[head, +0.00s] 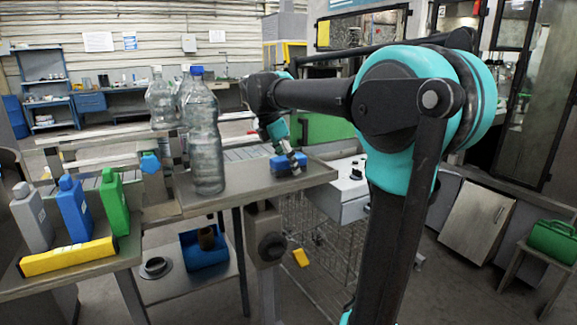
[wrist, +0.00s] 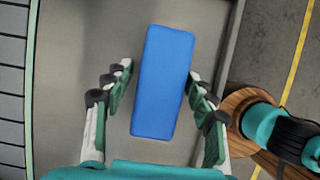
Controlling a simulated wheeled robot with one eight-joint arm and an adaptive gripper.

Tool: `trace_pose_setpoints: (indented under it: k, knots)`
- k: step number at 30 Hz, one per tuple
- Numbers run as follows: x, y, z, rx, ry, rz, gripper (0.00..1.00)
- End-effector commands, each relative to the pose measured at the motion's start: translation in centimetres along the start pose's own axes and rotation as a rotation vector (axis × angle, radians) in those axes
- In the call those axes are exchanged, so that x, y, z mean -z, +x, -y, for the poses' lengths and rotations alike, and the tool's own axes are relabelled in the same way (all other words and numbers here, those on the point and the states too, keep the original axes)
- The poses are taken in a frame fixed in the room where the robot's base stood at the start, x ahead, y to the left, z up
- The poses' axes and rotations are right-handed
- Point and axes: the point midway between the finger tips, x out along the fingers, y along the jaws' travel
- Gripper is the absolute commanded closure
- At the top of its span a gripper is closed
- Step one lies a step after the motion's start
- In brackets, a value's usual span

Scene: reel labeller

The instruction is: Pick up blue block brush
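The blue block brush (head: 284,165) lies on the grey metal table at the end of the conveyor in the head view. In the wrist view the brush (wrist: 162,82) is a plain blue rounded rectangle, slightly tilted, seen from above. My gripper (head: 296,160) is over the table at the brush in the head view. In the wrist view my gripper (wrist: 158,85) is open, with one finger on each side of the brush's lower half. A gap shows on the left; the right finger is very close to the brush, and I cannot tell whether it touches.
Clear plastic bottles (head: 206,140) stand left of the brush on the same table. Grey, blue and green jugs (head: 74,208) and a yellow box (head: 68,256) are on the left table. The table edge (wrist: 232,60) lies close right of the brush.

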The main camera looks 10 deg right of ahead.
Motion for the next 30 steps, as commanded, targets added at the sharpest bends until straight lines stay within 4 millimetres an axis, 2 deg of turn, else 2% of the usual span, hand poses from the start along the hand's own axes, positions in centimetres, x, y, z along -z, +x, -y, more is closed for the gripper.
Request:
trace_pose_setpoints:
  k: [2, 12, 23, 26, 30]
  knots:
    - [0.0, 0.0, 0.0, 0.0, 0.0, 0.0, 0.57]
    - [0.0, 0.0, 0.0, 0.0, 0.0, 0.0, 0.99]
    - [-0.3, -0.7, 0.0, 0.0, 0.0, 0.0, 1.0]
    - [-0.7, -1.7, 0.0, 0.0, 0.0, 0.0, 1.0]
    - [-1.8, -4.4, 0.0, 0.0, 0.0, 0.0, 1.0]
